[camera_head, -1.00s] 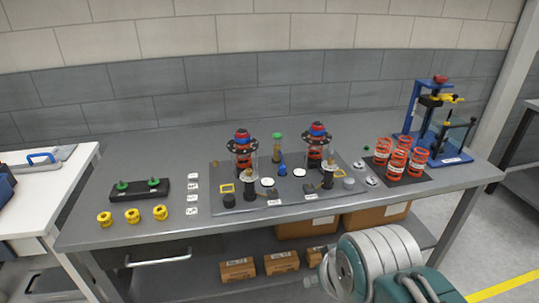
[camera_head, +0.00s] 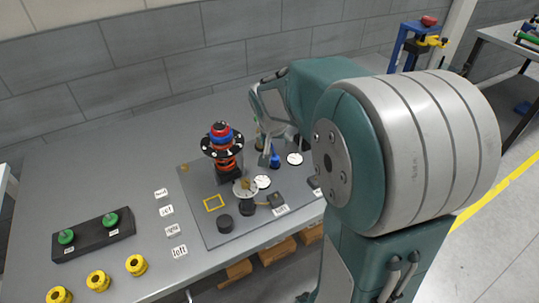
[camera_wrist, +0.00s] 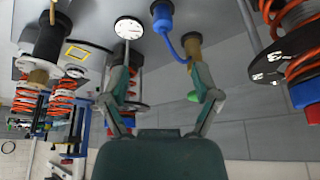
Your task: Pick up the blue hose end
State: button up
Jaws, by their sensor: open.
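The blue hose end (camera_head: 275,161) stands upright on the grey fixture plate (camera_head: 225,233), between two white discs. In the wrist view the blue hose end (camera_wrist: 163,16) is at the top centre, beyond the fingertips, with a thin blue hose running to a brass cylinder (camera_wrist: 192,46). My gripper (camera_wrist: 160,72) is open and empty in the wrist view, its fingers spread either side of the line to the hose end. In the head view my gripper (camera_head: 266,150) is just left of the hose end, seemingly close; the exact gap is unclear.
A red-spring strut with a black top plate (camera_head: 222,141) stands left of my gripper. White discs (camera_head: 262,182) (camera_head: 294,158) flank the hose end closely. A black block with green knobs (camera_head: 93,234) and yellow parts (camera_head: 98,281) lie left. My arm hides the right side.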

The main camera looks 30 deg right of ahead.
aim_at(274, 156)
jog(key=x, duration=0.5)
jog(key=shift+w+d+f, duration=0.1)
jog(key=shift+w+f, duration=0.05)
jog(key=shift+f, duration=0.1)
jog(key=x, duration=0.5)
jog(key=shift+w+f, duration=0.3)
grip_shut()
